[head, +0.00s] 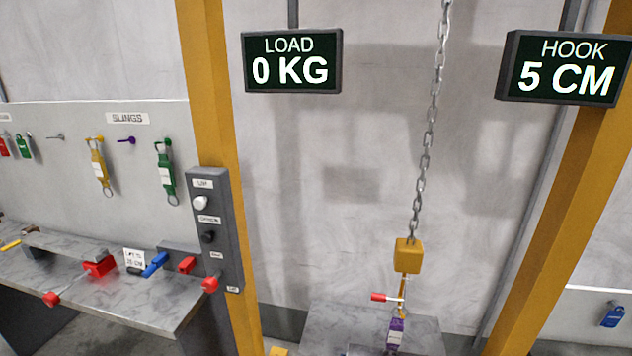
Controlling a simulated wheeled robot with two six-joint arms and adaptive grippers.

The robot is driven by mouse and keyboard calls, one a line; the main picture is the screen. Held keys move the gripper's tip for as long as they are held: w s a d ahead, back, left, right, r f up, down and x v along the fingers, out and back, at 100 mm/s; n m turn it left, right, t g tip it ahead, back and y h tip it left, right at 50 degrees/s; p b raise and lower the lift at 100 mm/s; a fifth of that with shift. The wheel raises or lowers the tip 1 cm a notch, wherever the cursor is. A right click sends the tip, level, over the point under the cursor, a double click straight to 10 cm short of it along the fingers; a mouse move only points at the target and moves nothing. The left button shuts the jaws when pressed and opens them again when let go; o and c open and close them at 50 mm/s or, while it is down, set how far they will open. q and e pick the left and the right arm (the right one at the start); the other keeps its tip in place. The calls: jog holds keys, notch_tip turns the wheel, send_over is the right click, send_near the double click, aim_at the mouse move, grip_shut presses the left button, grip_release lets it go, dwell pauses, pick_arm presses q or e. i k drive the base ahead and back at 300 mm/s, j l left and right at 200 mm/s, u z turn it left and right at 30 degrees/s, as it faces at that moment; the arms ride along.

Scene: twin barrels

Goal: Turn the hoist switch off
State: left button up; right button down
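A grey control box (215,235) is fixed to the left yellow post. On it are a white button (200,203), a black button (208,237) and, near the bottom, a red round knob (211,284); the small labels are too blurred to read surely, as is the knob's on or off position. The yellow hook block (407,256) hangs on a chain (424,150), with a purple sling (396,333) just below it. The load display (292,61) reads 0 KG and the hook display (564,68) reads 5 CM. Neither gripper is in view.
The right yellow post (555,190) borders the chain area.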

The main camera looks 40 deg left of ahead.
aim_at(211, 283)
jog(key=u, duration=2.05)
